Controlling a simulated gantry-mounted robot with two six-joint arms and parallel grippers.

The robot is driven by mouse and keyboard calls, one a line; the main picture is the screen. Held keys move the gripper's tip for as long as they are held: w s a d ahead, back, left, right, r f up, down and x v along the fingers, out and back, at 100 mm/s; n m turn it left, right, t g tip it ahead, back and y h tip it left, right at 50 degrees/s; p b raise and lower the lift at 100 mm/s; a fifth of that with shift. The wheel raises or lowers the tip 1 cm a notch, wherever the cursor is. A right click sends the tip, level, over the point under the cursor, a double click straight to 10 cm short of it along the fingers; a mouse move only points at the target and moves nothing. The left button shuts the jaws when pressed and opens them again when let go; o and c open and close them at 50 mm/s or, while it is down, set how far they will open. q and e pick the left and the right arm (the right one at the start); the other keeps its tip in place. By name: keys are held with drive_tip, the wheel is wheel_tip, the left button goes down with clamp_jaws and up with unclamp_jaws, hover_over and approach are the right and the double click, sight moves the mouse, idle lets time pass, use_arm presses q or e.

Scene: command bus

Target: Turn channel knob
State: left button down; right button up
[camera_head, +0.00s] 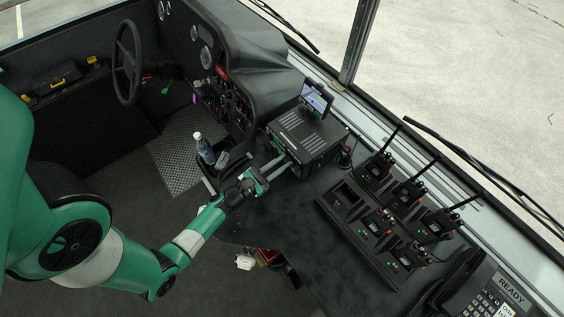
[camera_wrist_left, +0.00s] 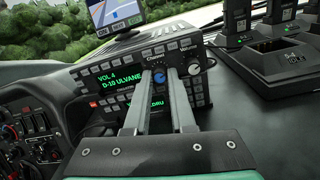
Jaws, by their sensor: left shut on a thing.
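The radio (camera_head: 308,133) is a black box on the dark counter. In the left wrist view its face (camera_wrist_left: 120,72) shows green text reading "VOL 4" and "D-10 ULVANE", with a second green display lower down partly hidden by a finger. The blue channel knob (camera_wrist_left: 159,77) sits under the label "Channel". My left gripper (camera_head: 288,161) reaches the radio's front, and its two fingers are shut on the blue knob, one on each side. A pale second knob (camera_wrist_left: 194,70) is just right of the fingers. My right gripper is not in view.
A small screen (camera_head: 316,97) with a map stands above the radio. A water bottle (camera_head: 204,147) stands left of the radio. Several handheld radios sit in a charger (camera_head: 345,209) at the right. A desk phone (camera_head: 487,292) is at the lower right.

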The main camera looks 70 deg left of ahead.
use_arm(q)
drive_tip(key=m+b, duration=0.1)
drive_tip(key=b, duration=0.1)
drive_tip(key=m+b, duration=0.2)
drive_tip(key=shift+f+m, duration=0.3)
drive_tip(key=shift+r+m, duration=0.1)
drive_tip(key=shift+m, duration=0.3)
drive_tip(key=shift+r, duration=0.15)
drive_tip(key=c, duration=1)
unclamp_jaws()
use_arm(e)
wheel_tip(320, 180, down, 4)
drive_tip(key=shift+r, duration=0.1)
